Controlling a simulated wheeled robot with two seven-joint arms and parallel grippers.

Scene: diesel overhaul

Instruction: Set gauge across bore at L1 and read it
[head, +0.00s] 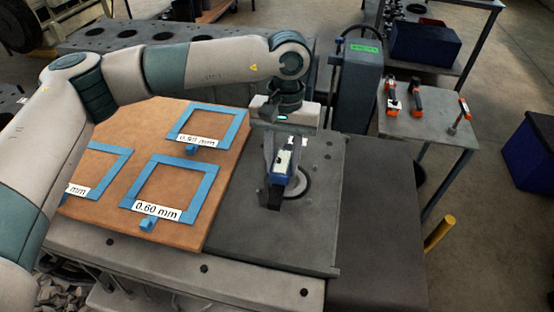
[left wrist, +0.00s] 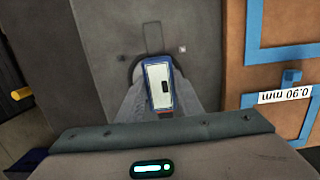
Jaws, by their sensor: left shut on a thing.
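My left gripper (head: 281,186) is shut on the gauge (head: 284,162), a blue body with a white face. I hold it over the dark grey plate (head: 240,235), at a round ring-edged bore (head: 303,187). In the left wrist view the gauge (left wrist: 160,88) sits between my fingers, its white face toward the camera, with the dark round bore edge partly showing behind it. The gauge's lower end is hidden, so I cannot tell whether it touches the bore. No reading is legible on its face. My right gripper is out of view.
A brown board (head: 215,215) left of the plate carries blue square frames (head: 180,216) with mm labels; the front one reads 0.60 mm. A grey side table (head: 430,135) at right holds several orange-and-black tools. A blue bin (head: 530,160) stands at far right.

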